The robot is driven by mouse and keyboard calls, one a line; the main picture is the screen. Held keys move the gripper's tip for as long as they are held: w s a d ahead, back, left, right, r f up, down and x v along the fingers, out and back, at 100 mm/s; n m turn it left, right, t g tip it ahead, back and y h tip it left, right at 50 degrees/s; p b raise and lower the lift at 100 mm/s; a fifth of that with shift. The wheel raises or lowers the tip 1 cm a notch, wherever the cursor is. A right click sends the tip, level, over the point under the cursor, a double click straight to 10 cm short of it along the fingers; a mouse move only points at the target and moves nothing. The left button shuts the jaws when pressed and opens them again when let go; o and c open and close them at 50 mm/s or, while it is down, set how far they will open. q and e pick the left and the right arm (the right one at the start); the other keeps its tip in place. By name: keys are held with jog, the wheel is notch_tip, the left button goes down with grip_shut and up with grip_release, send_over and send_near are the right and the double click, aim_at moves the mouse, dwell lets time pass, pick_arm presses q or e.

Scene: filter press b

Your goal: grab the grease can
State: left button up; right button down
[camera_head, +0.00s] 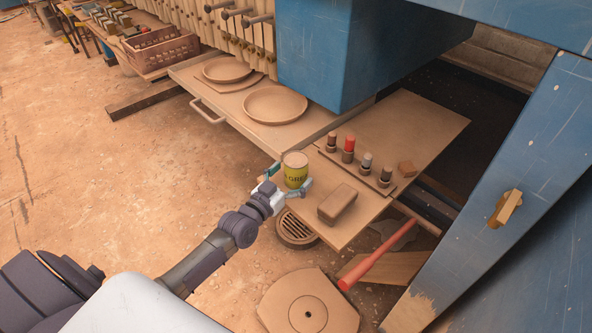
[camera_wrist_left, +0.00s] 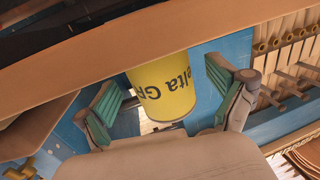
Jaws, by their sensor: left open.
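The grease can (camera_head: 295,172) is a yellow cylinder with dark lettering and a pale top. It stands upright near the left corner of a wooden board beside the blue machine. My left gripper (camera_head: 284,187) is at the can, with its green-padded fingers apart on either side of it. In the left wrist view the yellow can (camera_wrist_left: 163,88) sits between the two open fingers (camera_wrist_left: 168,105), with gaps visible at both sides. The can's upper part runs out of clear sight behind a brown edge there. My right gripper is not seen.
A brown block (camera_head: 337,204) lies on the board close to the right of the can. Several small knobbed pieces (camera_head: 348,148) stand in a rack behind it. Two round plates (camera_head: 275,104) lie on the drawer at the left. A red-handled bar (camera_head: 375,258) extends below the board.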

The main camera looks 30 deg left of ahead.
pick_arm(q)
jog(key=shift+w+d, duration=0.15)
jog(key=shift+w, duration=0.9)
jog(key=shift+s, duration=0.1)
jog(key=shift+c, duration=0.2)
jog(key=c, duration=1.3)
jog(key=shift+r, duration=0.1)
jog(key=shift+c, duration=1)
